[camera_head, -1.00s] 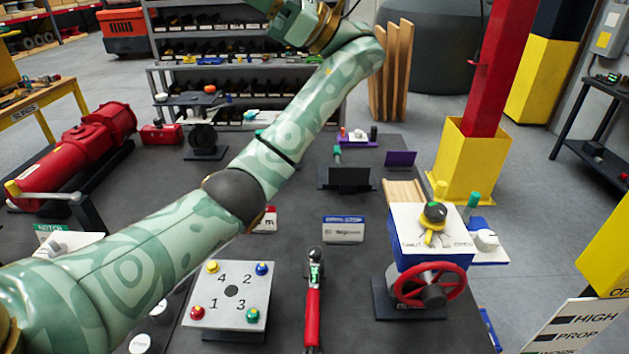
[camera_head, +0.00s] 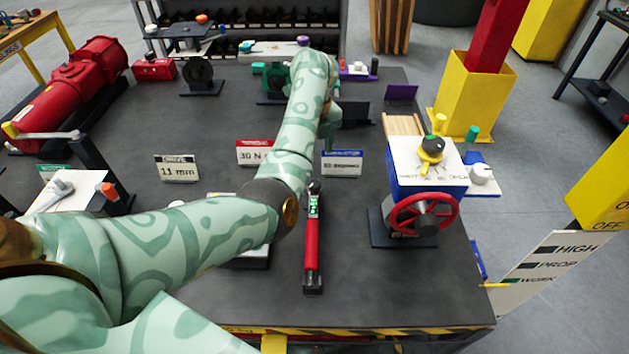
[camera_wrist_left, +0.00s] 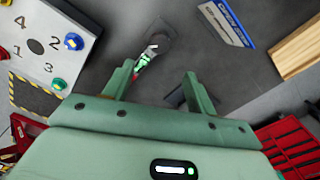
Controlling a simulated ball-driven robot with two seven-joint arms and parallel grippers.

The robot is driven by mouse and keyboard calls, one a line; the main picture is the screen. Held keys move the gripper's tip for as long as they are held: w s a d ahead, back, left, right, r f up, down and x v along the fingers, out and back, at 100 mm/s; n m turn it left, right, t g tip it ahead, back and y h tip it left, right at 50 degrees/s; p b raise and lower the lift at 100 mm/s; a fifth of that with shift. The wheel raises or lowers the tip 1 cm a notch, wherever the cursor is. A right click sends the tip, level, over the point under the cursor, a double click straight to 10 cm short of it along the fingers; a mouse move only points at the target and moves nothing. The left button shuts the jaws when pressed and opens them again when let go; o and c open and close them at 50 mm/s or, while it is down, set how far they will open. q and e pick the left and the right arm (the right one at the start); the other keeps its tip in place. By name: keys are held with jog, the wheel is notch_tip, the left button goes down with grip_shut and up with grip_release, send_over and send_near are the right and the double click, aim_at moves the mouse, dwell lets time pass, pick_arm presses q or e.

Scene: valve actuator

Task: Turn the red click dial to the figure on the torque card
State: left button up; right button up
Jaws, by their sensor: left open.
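A tool with a long red grip (camera_head: 312,245) and a small green display near its far end lies on the dark bench; I cannot pick out dial marks. The torque card seems to be the red-topped card reading "30 N" (camera_head: 254,152), its right edge partly behind my left forearm. My left gripper (camera_wrist_left: 158,74) is open, with nothing between its fingers. In the left wrist view the tool's green and red parts (camera_wrist_left: 145,60) show by the left fingertip, beyond it; contact cannot be told. In the head view the forearm mostly hides this gripper. My right gripper is out of view.
A valve unit with a red handwheel (camera_head: 424,214) stands right of the tool. A blue-topped card (camera_head: 342,163) and a card reading "11 mm" (camera_head: 177,168) stand behind. A numbered panel with coloured knobs (camera_wrist_left: 45,45) is at left in the wrist view.

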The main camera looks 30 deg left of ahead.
aim_at(314, 183)
pick_arm(q)
notch_tip(314, 183, down, 11)
jog(key=b, duration=0.3)
jog(key=c, duration=1)
